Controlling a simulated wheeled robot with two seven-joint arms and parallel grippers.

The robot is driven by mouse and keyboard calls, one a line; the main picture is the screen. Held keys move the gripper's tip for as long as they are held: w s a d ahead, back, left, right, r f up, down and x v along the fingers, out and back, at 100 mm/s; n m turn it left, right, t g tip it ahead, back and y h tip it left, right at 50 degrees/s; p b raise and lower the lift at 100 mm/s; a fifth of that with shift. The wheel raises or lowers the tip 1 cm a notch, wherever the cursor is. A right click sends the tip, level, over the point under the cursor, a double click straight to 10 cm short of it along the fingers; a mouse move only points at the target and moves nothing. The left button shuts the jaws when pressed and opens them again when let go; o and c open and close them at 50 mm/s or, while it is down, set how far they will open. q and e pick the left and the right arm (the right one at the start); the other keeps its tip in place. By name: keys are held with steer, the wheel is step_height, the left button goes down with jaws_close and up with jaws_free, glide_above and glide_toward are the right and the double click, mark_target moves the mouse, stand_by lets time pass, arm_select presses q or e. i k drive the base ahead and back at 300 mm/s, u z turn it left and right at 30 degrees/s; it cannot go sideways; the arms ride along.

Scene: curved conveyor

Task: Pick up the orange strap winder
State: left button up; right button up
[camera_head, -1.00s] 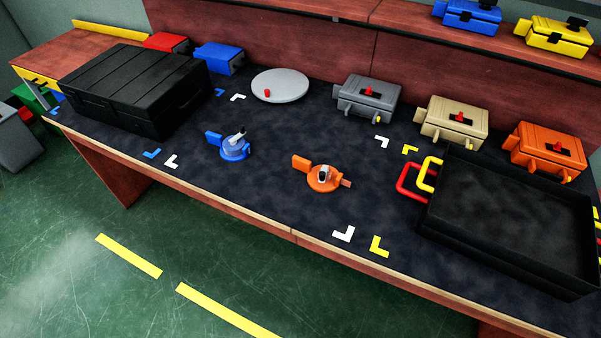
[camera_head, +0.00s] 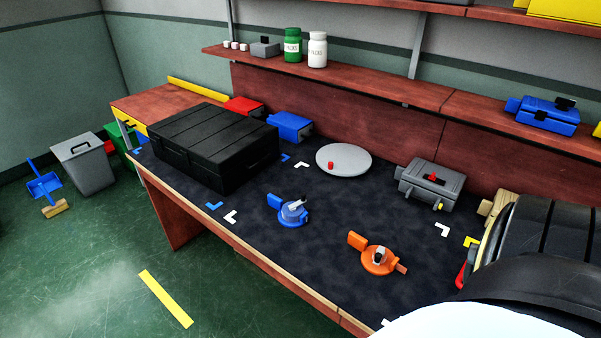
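The orange strap winder (camera_head: 378,259) lies on the dark mat of the workbench, right of centre near the front edge. It has a round orange base, a flat tab to its upper left and a grey handle on top. A similar blue strap winder (camera_head: 291,211) lies to its left. Neither of my grippers shows in the head view. A large white and black shape, apparently part of my own arm, fills the lower right corner, right of the orange winder and apart from it in the picture.
A closed black case (camera_head: 205,145) stands at the bench's left. A grey disc (camera_head: 344,159) with a red knob lies behind the winders. A grey box tool (camera_head: 430,183) and a blue box (camera_head: 290,127) stand along the back. The mat around the winders is clear.

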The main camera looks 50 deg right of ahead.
mark_target(371, 251)
steer(key=u, duration=0.4)
steer(key=k, duration=0.75)
steer(key=z, duration=1.3)
